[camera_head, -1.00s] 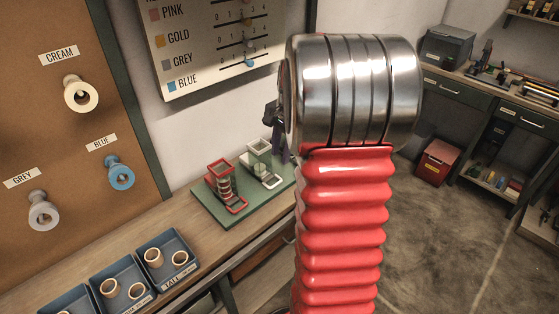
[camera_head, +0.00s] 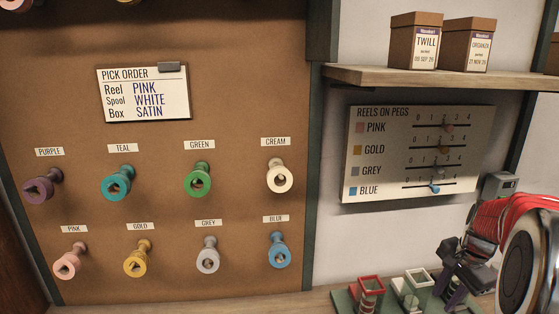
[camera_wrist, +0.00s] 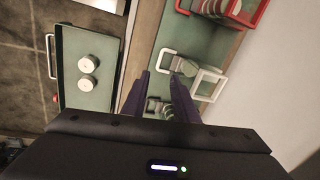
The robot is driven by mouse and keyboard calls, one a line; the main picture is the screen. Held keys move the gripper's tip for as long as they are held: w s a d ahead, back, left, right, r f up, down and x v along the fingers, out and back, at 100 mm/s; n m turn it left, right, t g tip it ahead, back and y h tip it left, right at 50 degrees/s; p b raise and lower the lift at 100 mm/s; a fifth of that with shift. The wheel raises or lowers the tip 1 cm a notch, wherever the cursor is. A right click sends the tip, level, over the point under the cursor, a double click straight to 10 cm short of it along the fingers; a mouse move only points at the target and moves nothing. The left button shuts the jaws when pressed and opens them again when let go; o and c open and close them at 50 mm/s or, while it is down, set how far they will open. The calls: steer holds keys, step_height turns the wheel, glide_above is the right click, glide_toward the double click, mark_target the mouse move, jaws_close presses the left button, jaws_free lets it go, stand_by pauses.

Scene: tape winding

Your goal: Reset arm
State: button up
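My gripper (camera_head: 452,286) is at the lower right of the head view, with dark fingers pointing down beside the red and white frames. In the wrist view my gripper (camera_wrist: 160,82) shows two separated fingers, with nothing visibly held between them. The red frame (camera_head: 370,285) and white frame (camera_head: 418,280) stand on a green base (camera_head: 343,300). They also show in the wrist view, red (camera_wrist: 248,12) and white (camera_wrist: 207,84). My red ribbed arm is at the right edge of the head view.
A pegboard (camera_head: 230,140) carries labelled pegs in several colours and a pick-order card (camera_head: 143,93). A reels-on-pegs board (camera_head: 415,152) hangs below a shelf (camera_head: 440,79) with boxes. In the wrist view a green tray-like surface (camera_wrist: 88,45) holds two round white items.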

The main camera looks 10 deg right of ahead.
steer(key=s+a+r+n+t, duration=0.1)
steer(key=s+a+r+n, duration=0.2)
steer(key=a, duration=0.7)
steer(key=s+a+r+n+t, duration=0.1)
steer(key=s+a+r+n, duration=0.2)
steer(key=s+a+n, duration=0.4)
steer(key=s+a+r+n+t, duration=0.1)
steer(key=s+a+r+n, duration=0.2)
steer(key=a, duration=1.1)
steer(key=s+n, duration=0.3)
steer(key=shift+s+a+t, duration=0.25)
steer(key=shift+t, duration=0.05)
steer(key=shift+r, duration=0.1)
